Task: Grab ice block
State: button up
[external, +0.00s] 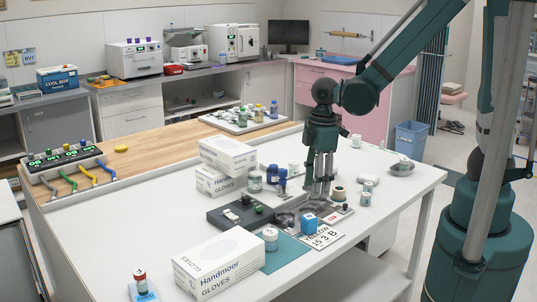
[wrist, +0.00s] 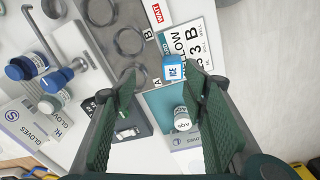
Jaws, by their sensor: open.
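The ice block is a small blue cube (external: 309,222) with a white top. The wrist view shows the same block (wrist: 172,68) with "ICE" on its label, near the tips of my fingers and a little right of the middle between them. It stands beside the white lettered card (external: 322,238) at the edge of the teal mat (external: 287,255). My gripper (external: 319,190) points down above the table, just over and behind the block. In the wrist view my gripper (wrist: 162,78) has its two green fingers apart with nothing held between them.
A grey plate with round wells (wrist: 129,42) lies left of the block. A white labelled jar (external: 270,238) stands on the mat. Blue-capped bottles (wrist: 52,80) and glove boxes (external: 219,262) stand nearby. The table's right front (external: 385,215) is mostly clear.

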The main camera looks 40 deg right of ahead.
aim_at(309, 216)
jog(key=shift+n+g, duration=0.4)
jog(key=shift+n, duration=0.4)
jog(key=shift+s+a+f, duration=0.3)
jog(key=shift+a+f, duration=0.45)
jog(key=shift+f, duration=0.2)
jog(key=shift+s+a+f, duration=0.25)
jog(key=shift+a+f, duration=0.5)
jog(key=shift+f, duration=0.15)
jog(key=shift+f, duration=0.1)
jog(key=shift+f+b, duration=0.4)
jog(key=shift+f, duration=0.8)
jog(key=shift+f, duration=0.1)
jog(key=shift+f+b, duration=0.45)
jog(key=shift+f, duration=2.05)
jog(key=shift+c, duration=0.4)
jog(key=c, duration=0.9)
